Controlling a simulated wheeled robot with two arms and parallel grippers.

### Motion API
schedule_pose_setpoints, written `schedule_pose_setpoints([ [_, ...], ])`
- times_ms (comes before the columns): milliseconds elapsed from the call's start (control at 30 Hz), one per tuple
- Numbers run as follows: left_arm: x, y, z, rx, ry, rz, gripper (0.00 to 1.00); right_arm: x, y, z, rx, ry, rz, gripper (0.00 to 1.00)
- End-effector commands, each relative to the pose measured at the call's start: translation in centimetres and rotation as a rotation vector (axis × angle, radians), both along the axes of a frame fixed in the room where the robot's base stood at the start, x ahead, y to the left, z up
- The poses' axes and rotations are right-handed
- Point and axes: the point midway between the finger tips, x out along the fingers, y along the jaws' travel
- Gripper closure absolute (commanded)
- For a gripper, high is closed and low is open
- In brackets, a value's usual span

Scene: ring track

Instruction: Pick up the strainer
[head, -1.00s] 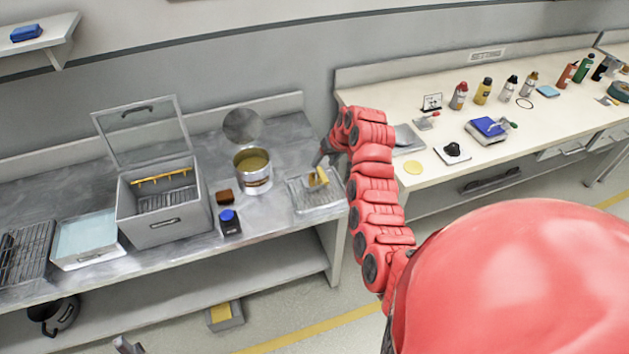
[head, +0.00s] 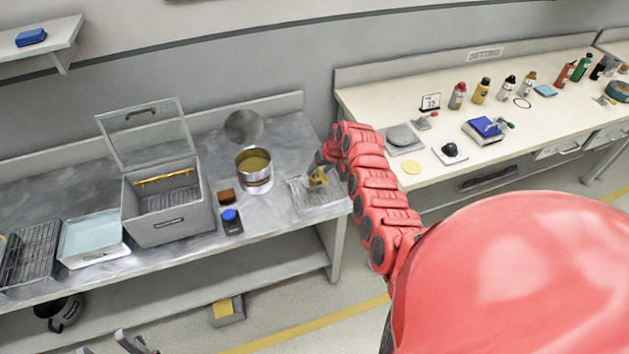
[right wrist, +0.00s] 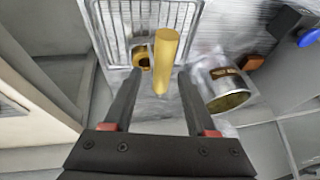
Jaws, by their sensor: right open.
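A yellow handle (right wrist: 166,58) stands up from the wire rack, with a dark-holed yellow part (right wrist: 142,58) beside it; I take this for the strainer, whose shape is not clear. In the head view it is a small yellow shape (head: 318,177) on the rack at the bench's right end. My right gripper (right wrist: 157,82) is open, its fingers on either side of the handle's line in the right wrist view; contact is not clear. In the head view the right gripper (head: 317,166) is at the yellow shape, partly hiding it. Grey finger tips of my left gripper (head: 132,343) show at the bottom left.
The wire rack (head: 333,201) lies near the bench edge. A metal pot (head: 256,178) with yellow contents, a brown block (head: 227,195), a dark box with a blue top (head: 231,222) and an open-lidded fryer-like box (head: 166,222) stand to its left. A white counter (head: 390,103) is on the right.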

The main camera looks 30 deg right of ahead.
Motion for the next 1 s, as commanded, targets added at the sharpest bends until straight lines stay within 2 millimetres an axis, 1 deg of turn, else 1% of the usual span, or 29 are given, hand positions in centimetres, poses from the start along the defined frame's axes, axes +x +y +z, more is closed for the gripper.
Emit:
schedule_pose_setpoints([
  [67,0.0,0.0,-0.01,0.0,0.0,0.0,0.48,0.0,0.01,-0.01,0.0,0.0,0.0,0.43],
  [100,0.01,0.0,-0.01,0.0,0.0,0.0,0.48,0.0,0.0,-0.01,0.0,0.0,0.0,0.5],
  [167,-0.01,0.0,0.0,0.0,0.0,0.0,0.48,-0.01,0.01,-0.02,0.0,0.0,0.0,0.61],
  [300,0.0,0.0,-0.01,0.0,0.0,0.0,0.48,-0.01,0.02,-0.01,0.0,0.0,0.0,0.86],
  [367,0.0,0.0,-0.01,0.0,0.0,0.0,0.48,-0.01,0.02,-0.01,0.0,0.0,0.0,0.97],
  [400,0.0,0.0,0.0,0.0,0.0,0.0,0.48,-0.01,0.01,-0.02,0.0,0.001,0.0,1.0],
  [1000,0.0,0.0,0.0,0.0,0.0,0.0,0.48,-0.02,0.01,-0.01,0.0,0.001,0.0,1.0],
])
